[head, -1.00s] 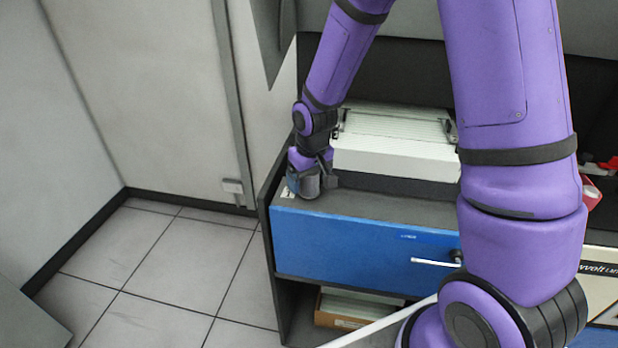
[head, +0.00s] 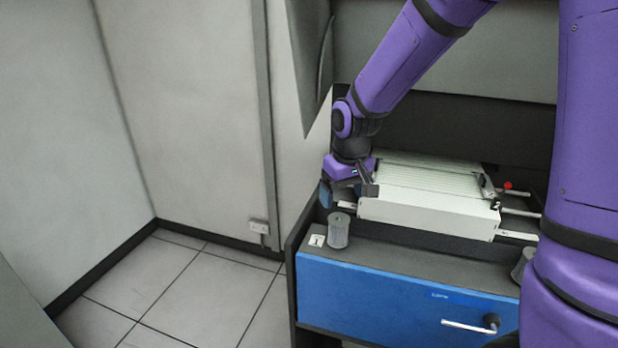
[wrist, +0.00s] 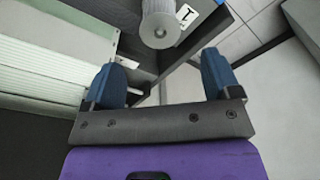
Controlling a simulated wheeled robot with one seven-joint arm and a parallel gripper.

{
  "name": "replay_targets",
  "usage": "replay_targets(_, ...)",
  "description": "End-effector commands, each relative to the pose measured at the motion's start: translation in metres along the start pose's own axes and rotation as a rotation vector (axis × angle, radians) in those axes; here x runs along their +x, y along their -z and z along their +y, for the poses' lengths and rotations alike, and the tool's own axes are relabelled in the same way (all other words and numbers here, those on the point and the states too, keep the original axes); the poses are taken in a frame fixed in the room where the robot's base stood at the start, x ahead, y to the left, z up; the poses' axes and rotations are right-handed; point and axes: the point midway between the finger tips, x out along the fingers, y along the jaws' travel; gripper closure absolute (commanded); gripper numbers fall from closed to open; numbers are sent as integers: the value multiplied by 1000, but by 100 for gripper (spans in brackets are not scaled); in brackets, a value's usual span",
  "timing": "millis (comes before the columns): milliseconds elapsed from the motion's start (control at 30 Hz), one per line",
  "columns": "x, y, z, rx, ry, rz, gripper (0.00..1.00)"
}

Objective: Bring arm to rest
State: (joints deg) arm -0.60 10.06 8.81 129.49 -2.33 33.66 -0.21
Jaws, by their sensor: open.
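My purple arm reaches across the cabinet from the right in the head view. My gripper (head: 346,191) is at the left end of the white ribbed box, above the cabinet top. In the wrist view my gripper (wrist: 160,85) has its two blue fingers spread wide with nothing between them. A grey cylinder (head: 338,231) stands upright on the cabinet's front left corner, apart from the gripper. It also shows in the wrist view (wrist: 160,24), beyond the fingertips.
The white ribbed box (head: 425,208) sits on the cabinet with the blue drawer (head: 400,298). A label (head: 317,240) lies beside the cylinder. A second dark cylindrical thing (head: 522,265) is partly hidden by my arm. Open tiled floor (head: 190,290) lies to the left.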

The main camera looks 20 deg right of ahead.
Motion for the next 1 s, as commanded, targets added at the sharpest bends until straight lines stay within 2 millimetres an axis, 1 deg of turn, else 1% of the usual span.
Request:
replay_targets(67,-2,0,0,1,-1,1,17)
replay_targets(167,-10,-4,2,5,-5,11,17)
replay_targets(267,-30,-13,5,16,-16,32,17)
replay_targets(367,-57,-27,9,31,-29,62,17)
replay_targets(500,-93,-52,14,57,-45,105,17)
replay_targets(700,-136,-93,19,93,-59,166,17)
replay_targets(867,-165,-129,20,123,-65,217,17)
replay_targets(1000,-184,-161,21,148,-65,260,17)
